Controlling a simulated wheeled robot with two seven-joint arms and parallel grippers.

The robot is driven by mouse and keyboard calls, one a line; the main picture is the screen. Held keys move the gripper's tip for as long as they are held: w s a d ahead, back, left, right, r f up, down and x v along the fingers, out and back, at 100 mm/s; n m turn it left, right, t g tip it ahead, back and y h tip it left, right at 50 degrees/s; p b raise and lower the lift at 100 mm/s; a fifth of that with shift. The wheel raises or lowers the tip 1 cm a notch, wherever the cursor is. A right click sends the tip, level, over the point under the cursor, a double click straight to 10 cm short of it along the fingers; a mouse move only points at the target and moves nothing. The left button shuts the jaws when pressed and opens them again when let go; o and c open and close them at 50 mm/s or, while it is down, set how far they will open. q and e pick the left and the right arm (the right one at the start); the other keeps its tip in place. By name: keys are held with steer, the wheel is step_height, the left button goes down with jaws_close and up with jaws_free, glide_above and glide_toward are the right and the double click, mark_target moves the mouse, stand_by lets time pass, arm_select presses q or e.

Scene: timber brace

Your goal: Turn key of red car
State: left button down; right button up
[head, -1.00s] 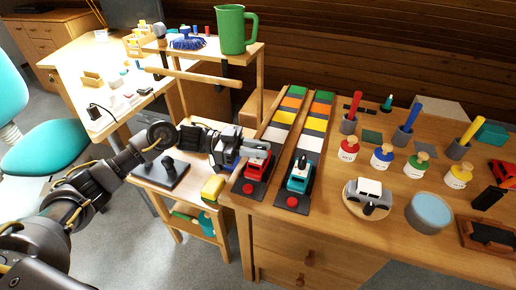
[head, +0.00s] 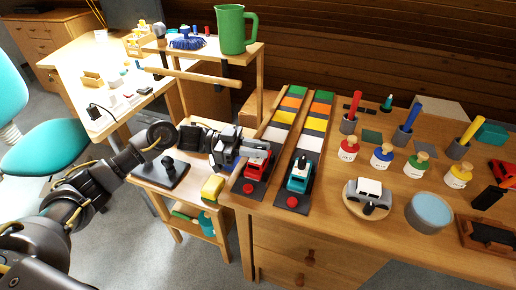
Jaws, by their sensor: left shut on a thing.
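The red car (head: 257,162) sits at the near end of the left striped track (head: 279,133), on a dark base with a red button (head: 248,188). My left gripper (head: 239,157) is at the car's left side, close against it. Its fingers are shut on a small part there, taken to be the car's key. The key itself is hidden by the fingers, so its angle cannot be told. My right gripper is not in view.
A teal car (head: 299,172) stands on the parallel track just right. A wooden rail (head: 192,77) and green jug (head: 232,30) are above and behind my arm.

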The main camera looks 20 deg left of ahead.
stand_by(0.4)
arm_select(q)
steer(key=c, duration=1.3)
jaws_free()
steer(key=shift+c, duration=0.2)
steer(key=shift+a, duration=0.25)
steer(key=a+b, duration=0.1)
steer(key=a, duration=0.9)
steer(key=shift+s+a, duration=0.15)
steer(key=shift+s, duration=0.25)
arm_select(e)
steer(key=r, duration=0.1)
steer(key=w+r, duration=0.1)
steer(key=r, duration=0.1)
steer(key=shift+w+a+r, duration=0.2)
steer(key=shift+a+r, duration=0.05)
